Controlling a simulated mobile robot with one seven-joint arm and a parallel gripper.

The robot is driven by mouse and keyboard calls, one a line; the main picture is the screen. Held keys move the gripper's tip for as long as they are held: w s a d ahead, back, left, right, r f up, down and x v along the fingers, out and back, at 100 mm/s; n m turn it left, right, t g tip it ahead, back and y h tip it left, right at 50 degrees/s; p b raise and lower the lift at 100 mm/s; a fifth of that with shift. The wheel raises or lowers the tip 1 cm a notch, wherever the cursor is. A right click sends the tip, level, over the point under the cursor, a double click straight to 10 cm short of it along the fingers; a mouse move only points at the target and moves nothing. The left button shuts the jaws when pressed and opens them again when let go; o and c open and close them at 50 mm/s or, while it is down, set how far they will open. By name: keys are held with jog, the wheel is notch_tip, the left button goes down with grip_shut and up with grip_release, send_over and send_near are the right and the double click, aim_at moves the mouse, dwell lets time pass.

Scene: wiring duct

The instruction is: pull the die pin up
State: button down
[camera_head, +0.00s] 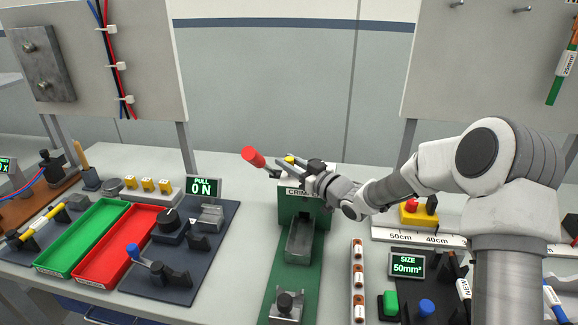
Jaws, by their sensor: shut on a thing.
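The green crimp press (303,208), labelled "CRIMP", stands in the middle of the table. A small yellow knob (289,158) shows at its top and appears to be the die pin. My gripper (284,163) reaches in from the right over the press and is shut on the yellow-topped pin. The fingers hide the pin's lower part, so I cannot tell how far it stands out. A lever with a red grip (253,157) points up and left from the press, close beside my fingertips.
A green tray (122,206) and a red tray (95,262) lie on the left. A "SIZE 50mm²" display (407,266) and ruler (392,238) are on the right.

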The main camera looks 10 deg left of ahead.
jog(key=shift+r, duration=0.5)
jog(key=c, duration=0.9)
grip_release()
jog(key=shift+r, duration=0.1)
jog(key=shift+s+d, duration=0.15)
jog(key=shift+d, duration=0.1)
jog(key=v, duration=1.7)
